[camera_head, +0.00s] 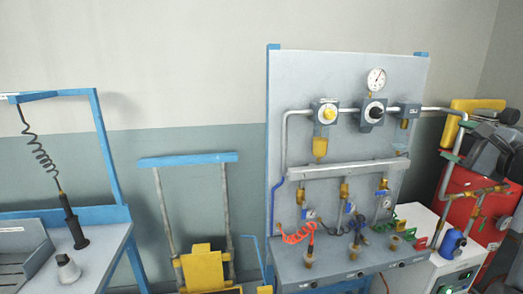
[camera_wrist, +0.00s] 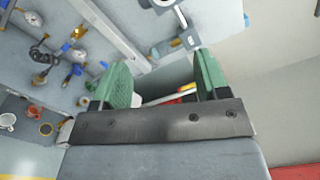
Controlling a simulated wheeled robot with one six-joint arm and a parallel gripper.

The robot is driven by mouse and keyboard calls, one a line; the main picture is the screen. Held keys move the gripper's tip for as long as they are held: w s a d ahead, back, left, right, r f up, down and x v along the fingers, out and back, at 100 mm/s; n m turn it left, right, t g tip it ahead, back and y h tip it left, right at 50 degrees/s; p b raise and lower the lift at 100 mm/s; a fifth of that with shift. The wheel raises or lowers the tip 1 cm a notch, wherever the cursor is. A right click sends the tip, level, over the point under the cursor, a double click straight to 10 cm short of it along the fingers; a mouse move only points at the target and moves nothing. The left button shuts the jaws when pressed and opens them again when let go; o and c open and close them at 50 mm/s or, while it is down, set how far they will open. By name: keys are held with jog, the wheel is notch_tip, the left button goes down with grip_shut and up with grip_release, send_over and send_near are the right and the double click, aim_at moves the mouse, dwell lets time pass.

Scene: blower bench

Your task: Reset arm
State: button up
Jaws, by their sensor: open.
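My gripper (camera_wrist: 162,78) shows in the wrist view. Its two green fingers stand well apart and are open, with nothing between them. Beyond the fingers is the grey panel (camera_wrist: 142,28) of the blower bench, with gauges and valves at the left. The same upright panel (camera_head: 335,82) stands right of centre in the head view, with a round gauge (camera_head: 376,79), regulators, pipes and a red coiled hose (camera_head: 297,236). I cannot make out my gripper in the head view.
A workbench (camera_head: 103,238) with a blue frame and a coiled cable (camera_head: 43,155) is at the left. A yellow machine (camera_head: 203,268) stands between the benches. A red tank (camera_head: 473,207) and white cabinet (camera_head: 437,262) are at the right. The wall above is bare.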

notch_tip(320, 180, down, 12)
jog(key=n+g+h, duration=0.2)
jog(key=g, duration=0.2)
jog(key=s+a+f+n+g, duration=0.2)
jog(key=a+f+n+g, duration=0.25)
jog(key=a+f, duration=0.4)
jog(key=s+a+f+n+g, duration=0.2)
jog(key=s+a+f+n, duration=0.1)
jog(key=a, duration=0.4)
jog(key=s+a+f+n+g, duration=0.1)
jog(key=s+a+f+n, duration=0.2)
jog(key=a+f+n, duration=0.2)
jog(key=s+a+f+n+g, duration=0.2)
jog(key=s+a+f+n, duration=0.2)
jog(key=a, duration=0.5)
jog(key=shift+f+n+g, duration=0.35)
jog(key=shift+f+n, duration=0.1)
jog(key=shift+n, duration=0.7)
jog(key=shift+h, duration=0.3)
jog(key=shift+c, duration=0.2)
